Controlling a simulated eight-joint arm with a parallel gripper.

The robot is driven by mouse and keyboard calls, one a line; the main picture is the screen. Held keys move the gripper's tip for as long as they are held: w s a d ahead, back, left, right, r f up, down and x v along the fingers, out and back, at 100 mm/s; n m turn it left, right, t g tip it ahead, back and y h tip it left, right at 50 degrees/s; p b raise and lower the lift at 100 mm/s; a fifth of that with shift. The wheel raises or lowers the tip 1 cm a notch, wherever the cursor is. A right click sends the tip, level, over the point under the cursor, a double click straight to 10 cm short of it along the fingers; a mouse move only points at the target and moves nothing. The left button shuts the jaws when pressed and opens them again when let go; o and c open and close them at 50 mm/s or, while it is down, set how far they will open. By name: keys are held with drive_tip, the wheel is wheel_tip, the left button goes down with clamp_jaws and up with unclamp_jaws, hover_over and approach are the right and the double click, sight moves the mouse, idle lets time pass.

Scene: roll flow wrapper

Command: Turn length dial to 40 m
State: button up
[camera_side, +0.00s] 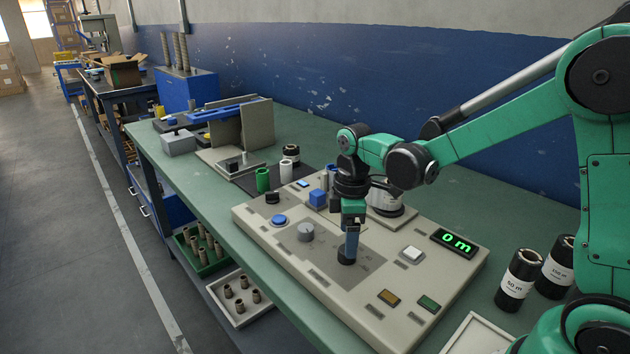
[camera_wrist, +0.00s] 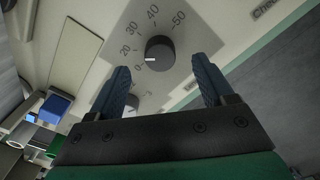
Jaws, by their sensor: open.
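The black length dial (camera_wrist: 159,53) sits on a grey scale plate in the wrist view, with figures 20, 30, 40 and 50 around it. Its white mark points to the lower left, by a figure ending in 0. My gripper (camera_wrist: 164,75) is open, its two blue fingers apart on either side below the dial, not closed on it. In the side view my gripper (camera_side: 350,240) points down just over the dial (camera_side: 346,257), which it partly hides. The green display (camera_side: 457,242) reads 0 m.
A grey knob (camera_side: 306,231), a blue button (camera_side: 279,221), a white button (camera_side: 411,254), amber (camera_side: 389,298) and green (camera_side: 428,304) buttons share the panel. Spools (camera_side: 288,171) stand behind it. Black rolls labelled 50 m (camera_side: 518,281) and 150 m stand at the right.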

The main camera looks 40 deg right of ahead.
drive_tip(key=shift+f, duration=1.5)
clamp_jaws()
drive_tip(key=m, duration=0.3)
drive_tip(key=shift+m, duration=0.4)
drive_tip(key=m, duration=0.4)
drive_tip(key=shift+m, duration=0.3)
drive_tip(key=m, duration=0.3)
drive_tip(key=shift+m, duration=2.1)
